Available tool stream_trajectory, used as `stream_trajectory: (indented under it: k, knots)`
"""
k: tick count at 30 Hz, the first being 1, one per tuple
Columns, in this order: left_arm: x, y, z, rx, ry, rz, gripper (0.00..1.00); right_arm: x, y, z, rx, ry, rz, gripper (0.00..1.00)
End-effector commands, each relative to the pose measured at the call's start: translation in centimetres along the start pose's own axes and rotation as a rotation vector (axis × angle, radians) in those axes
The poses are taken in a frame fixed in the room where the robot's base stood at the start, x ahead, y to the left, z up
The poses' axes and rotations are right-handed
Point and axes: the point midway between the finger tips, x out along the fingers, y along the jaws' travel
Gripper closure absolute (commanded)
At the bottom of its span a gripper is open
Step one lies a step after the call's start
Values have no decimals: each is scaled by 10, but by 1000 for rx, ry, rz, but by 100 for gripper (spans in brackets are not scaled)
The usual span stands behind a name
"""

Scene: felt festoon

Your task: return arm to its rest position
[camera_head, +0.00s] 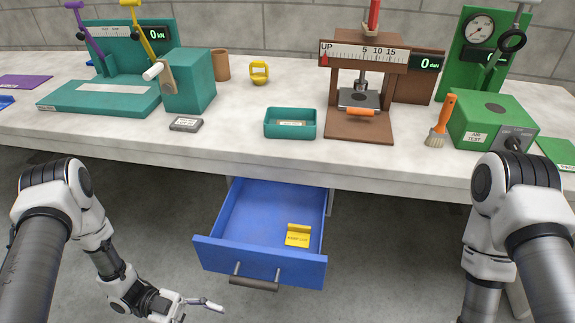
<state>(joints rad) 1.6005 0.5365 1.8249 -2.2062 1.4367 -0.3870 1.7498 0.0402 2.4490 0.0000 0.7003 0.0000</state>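My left arm comes in from the left and reaches down in front of the bench. Its gripper (203,309) is low, left of the open drawer's front and apart from it. No object shows in its fingers, and their gap is not clear from this angle. My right arm (490,220) hangs down at the right in front of the bench. Its gripper is below the picture.
A blue drawer (252,213) stands open between my arms, with a yellow piece (298,236) inside. The bench (235,135) holds a teal press (187,82), a teal tray (289,134), a brown press (341,122) and a green tester (490,105). Floor below is clear.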

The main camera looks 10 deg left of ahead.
Motion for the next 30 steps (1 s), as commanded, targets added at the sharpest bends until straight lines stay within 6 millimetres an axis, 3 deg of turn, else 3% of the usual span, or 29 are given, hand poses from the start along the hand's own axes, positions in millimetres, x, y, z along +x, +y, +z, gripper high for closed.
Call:
stream_trajectory:
  k: [2, 7, 12, 15, 17, 21, 25, 27, 30]
  knots:
    - [20, -14, -10, -25, -17, -25, 50, -8, 0, 0, 0, -1, 0, 60]
    - [57, -43, -11, -135, -121, -134, 50, -17, 0, 0, 0, -1, 0, 60]
    - [83, -63, 3, -323, -311, -289, 50, -26, 0, 0, 0, -1, 0, 60]
    - [87, -62, 20, -499, -493, -418, 50, -33, 0, 0, 0, -1, 0, 60]
    - [79, -52, 33, -632, -631, -516, 50, -36, 0, 0, 0, -1, 0, 60]
    - [36, -2, 53, -975, -975, -784, 50, -39, 0, 0, 0, -1, 0, 60]
    - [-12, 56, 51, -1270, -1216, -1046, 50, -38, 0, 0, 0, -1, 0, 60]
    - [-28, 76, 46, -1376, -1283, -1152, 50, -38, 0, 0, 0, -1, 0, 60]
    - [-36, 87, 44, -1463, -1318, -1228, 50, -38, 0, 0, 0, -1, 0, 60]
